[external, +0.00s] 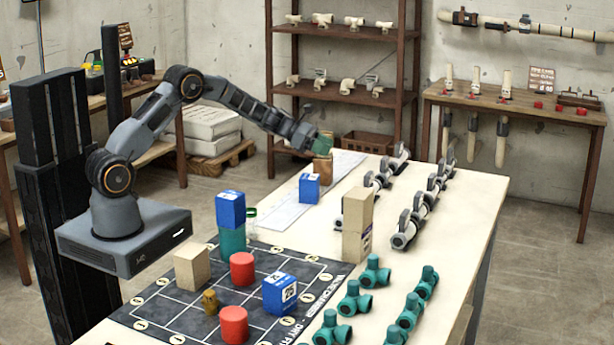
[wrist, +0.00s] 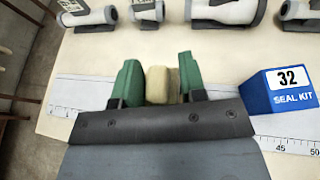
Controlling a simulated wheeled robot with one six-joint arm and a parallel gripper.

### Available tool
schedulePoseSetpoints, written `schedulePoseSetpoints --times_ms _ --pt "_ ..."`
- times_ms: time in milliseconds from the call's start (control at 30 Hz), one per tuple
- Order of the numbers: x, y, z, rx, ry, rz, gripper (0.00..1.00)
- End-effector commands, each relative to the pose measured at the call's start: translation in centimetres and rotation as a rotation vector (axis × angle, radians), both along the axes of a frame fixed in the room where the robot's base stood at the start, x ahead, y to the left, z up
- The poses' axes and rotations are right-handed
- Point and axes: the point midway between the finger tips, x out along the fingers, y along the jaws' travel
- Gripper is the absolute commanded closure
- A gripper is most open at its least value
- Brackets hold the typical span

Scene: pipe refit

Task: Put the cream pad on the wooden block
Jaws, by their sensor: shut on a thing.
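My gripper (external: 323,144) is over the far left part of the table, with green fingertips. In the wrist view my gripper (wrist: 161,84) is shut on a cream piece, which I take as the cream pad (wrist: 161,82). In the external view a tan piece (external: 322,170) shows just below the fingertips; I cannot tell whether it touches the table. A wooden block (external: 192,266) stands on the dark grid mat at the near left. A taller wooden stack (external: 358,208) stands mid-table, apart from my gripper.
A blue seal kit box (external: 309,187) stands close to my gripper, also in the wrist view (wrist: 286,88). Grey pipe fittings (external: 404,234) line the far right. Red cylinders (external: 242,268), blue boxes and green fittings (external: 357,299) crowd the near end around the mat (external: 150,310).

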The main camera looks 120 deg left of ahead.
Motion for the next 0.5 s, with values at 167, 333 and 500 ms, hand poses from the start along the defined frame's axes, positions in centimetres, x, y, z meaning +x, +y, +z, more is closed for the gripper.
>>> schedulePoseSetpoints --times_ms 167,333,500 --pt "-0.01 0.0 -0.02 0.0 0.0 0.0 0.88" --pt "-0.01 -0.01 -0.21 0.0 0.0 0.0 0.56" --pt "-0.02 -0.02 -0.23 -0.001 0.0 0.0 0.4"
